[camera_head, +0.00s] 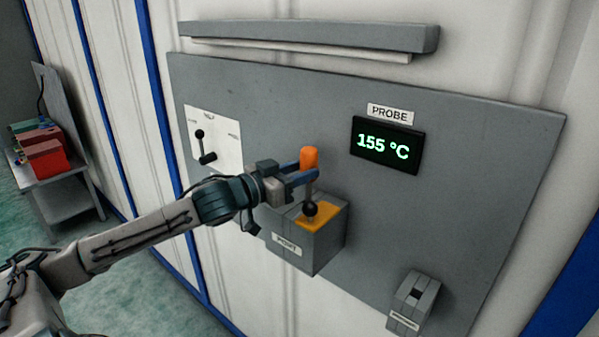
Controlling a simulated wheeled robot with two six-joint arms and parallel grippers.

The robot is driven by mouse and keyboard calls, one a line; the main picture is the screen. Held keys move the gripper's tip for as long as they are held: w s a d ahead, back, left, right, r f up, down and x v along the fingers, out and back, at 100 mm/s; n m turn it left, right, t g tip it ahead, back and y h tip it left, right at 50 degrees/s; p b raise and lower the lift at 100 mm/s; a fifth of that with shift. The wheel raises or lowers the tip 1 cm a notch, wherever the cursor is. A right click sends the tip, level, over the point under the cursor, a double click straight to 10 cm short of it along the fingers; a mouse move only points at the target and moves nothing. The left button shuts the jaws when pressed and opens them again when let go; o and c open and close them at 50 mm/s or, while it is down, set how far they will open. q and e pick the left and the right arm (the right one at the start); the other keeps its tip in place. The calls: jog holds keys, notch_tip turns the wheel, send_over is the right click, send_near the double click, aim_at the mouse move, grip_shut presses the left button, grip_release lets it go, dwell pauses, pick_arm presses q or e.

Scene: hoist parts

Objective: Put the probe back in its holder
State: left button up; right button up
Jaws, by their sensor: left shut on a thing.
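The probe (309,157) shows as an upright orange handle with a thin shaft below it. My left gripper (303,176) is shut on it, just under the orange top. The shaft runs down towards a black ball above the orange top of a grey box (308,247) on the panel. I cannot tell whether the ball belongs to the probe or whether the shaft enters the box. A small grey holder (415,299) with a dark slot on top is at the panel's lower right; its label is too small to read. My right gripper is not in view.
The grey panel (460,190) carries a display (386,146) reading 155 °C under a PROBE label. A white plate with a black lever (204,147) is left of my gripper. A grey ledge (310,36) juts out above. Bare panel lies between box and holder.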

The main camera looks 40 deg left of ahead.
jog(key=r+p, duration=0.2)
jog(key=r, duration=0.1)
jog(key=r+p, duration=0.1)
jog(key=p, duration=0.1)
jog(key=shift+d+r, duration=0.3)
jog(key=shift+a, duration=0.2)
dwell(0.8)
